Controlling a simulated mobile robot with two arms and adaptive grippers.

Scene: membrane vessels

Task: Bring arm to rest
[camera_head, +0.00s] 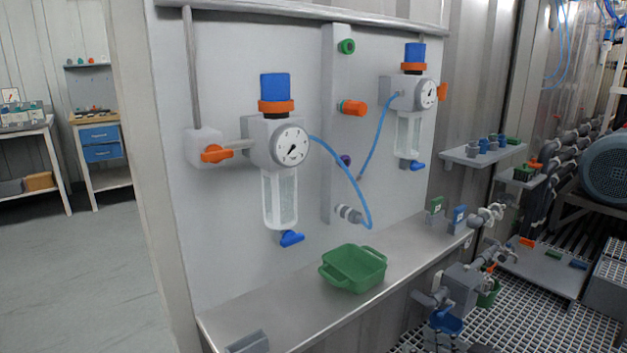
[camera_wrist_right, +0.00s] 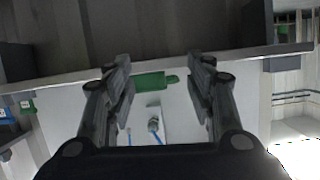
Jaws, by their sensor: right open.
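My right gripper (camera_wrist_right: 160,68) shows in the right wrist view with its two dark fingers spread wide apart. It is open, and nothing is held between the fingers. The green tray (camera_wrist_right: 150,82) shows behind the gap between the fingertips; I cannot tell the exact distance. In the head view the green tray (camera_head: 352,270) stands upright and looks empty on the grey shelf (camera_head: 300,310). Neither gripper can be made out in the head view, and my left gripper shows in no frame.
Above the shelf, a left regulator (camera_head: 291,146) and a right regulator (camera_head: 427,94) with blue hoses are mounted on the wall panel (camera_head: 240,60). Green and blue tags (camera_head: 459,214) stand at the shelf's right end. Pipework (camera_head: 462,288) juts out below right. Open floor (camera_head: 80,270) lies left.

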